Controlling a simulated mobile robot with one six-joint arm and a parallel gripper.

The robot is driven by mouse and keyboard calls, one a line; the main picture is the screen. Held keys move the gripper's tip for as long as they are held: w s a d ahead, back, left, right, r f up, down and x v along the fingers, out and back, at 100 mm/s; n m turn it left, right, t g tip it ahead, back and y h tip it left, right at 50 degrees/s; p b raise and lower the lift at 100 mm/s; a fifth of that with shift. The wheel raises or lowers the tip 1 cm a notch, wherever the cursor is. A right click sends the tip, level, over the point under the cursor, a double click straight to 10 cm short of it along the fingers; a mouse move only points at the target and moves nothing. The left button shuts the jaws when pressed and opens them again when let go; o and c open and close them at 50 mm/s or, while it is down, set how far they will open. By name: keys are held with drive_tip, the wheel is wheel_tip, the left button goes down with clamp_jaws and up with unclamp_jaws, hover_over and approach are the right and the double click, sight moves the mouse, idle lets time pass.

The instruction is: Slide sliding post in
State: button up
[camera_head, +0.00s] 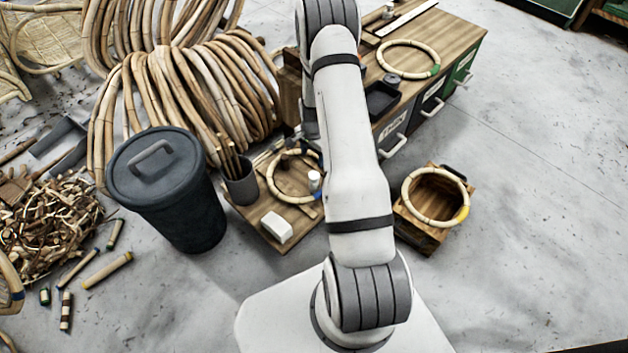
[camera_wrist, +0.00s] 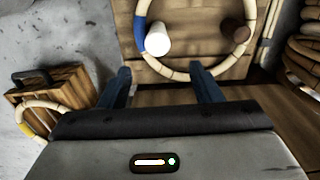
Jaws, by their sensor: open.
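A rattan ring with a blue mark (camera_wrist: 146,35) lies on a wooden board (camera_wrist: 183,66) in the wrist view. A white round post (camera_wrist: 157,39) stands at the ring's left side, and a brown post (camera_wrist: 236,35) stands at its right. I cannot tell for sure which one slides. My gripper (camera_wrist: 161,72) is open and empty, its two dark blue fingers apart, pointing toward the board. In the head view the board (camera_head: 269,236) carries the ring (camera_head: 270,182) and the white post (camera_head: 314,179); my arm hides part of the board and my gripper.
A white block (camera_head: 276,227) and a cup of sticks (camera_head: 240,183) stand on the board's left side. A dark lidded bin (camera_head: 175,205) is further left. A wooden crate with a yellow-marked ring (camera_head: 435,198) stands right. A workbench (camera_head: 450,35) is behind; floor at right is clear.

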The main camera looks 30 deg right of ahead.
sight(314, 175)
wheel_tip(314, 175, down, 10)
drive_tip(key=b, duration=0.3)
drive_tip(key=shift+s+d+f, duration=0.15)
